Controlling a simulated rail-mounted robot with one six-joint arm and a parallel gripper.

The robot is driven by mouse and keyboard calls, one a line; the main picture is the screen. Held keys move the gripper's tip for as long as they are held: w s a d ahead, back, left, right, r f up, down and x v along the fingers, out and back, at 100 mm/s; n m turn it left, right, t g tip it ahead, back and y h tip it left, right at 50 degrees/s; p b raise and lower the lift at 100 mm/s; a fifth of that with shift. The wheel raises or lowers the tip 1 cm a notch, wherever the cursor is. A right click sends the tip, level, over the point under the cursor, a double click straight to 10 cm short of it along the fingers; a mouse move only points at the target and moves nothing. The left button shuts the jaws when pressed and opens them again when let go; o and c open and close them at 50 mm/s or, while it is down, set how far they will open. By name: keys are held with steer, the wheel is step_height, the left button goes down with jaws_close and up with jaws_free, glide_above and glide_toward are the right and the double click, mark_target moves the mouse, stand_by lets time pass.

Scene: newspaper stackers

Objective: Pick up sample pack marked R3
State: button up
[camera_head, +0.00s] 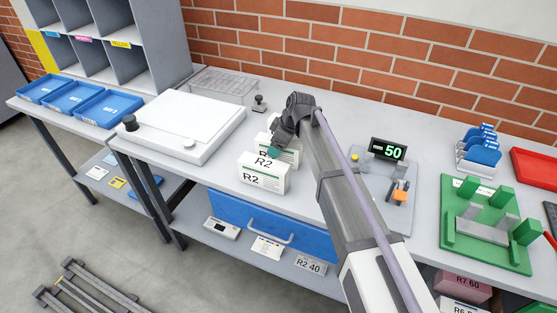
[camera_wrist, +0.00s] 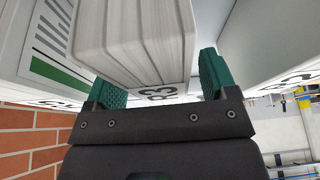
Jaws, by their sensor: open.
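A white pack with layered page edges, marked R3 (camera_wrist: 150,40), fills the middle of the wrist view. My gripper (camera_wrist: 160,82) is open, with one teal finger on each side of this pack. A small gap shows at the right finger; contact at the left finger cannot be told. In the head view my gripper (camera_head: 274,153) points down among white packs on the bench, and my arm hides part of them. A pack marked R2 (camera_head: 263,177) stands in front of it. The R3 mark cannot be made out in the head view.
In the wrist view a pack with a green stripe (camera_wrist: 45,50) stands close at left and another white pack (camera_wrist: 270,40) at right. A white board (camera_head: 185,125) lies left on the bench (camera_head: 320,105); a scale display reading 50 (camera_head: 388,149) and green fixture (camera_head: 485,225) stand right.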

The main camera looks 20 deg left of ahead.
steer(key=shift+r, duration=0.1)
steer(key=shift+f, duration=0.25)
stand_by(0.3)
steer(key=shift+c, duration=0.3)
steer(key=c, duration=1.2)
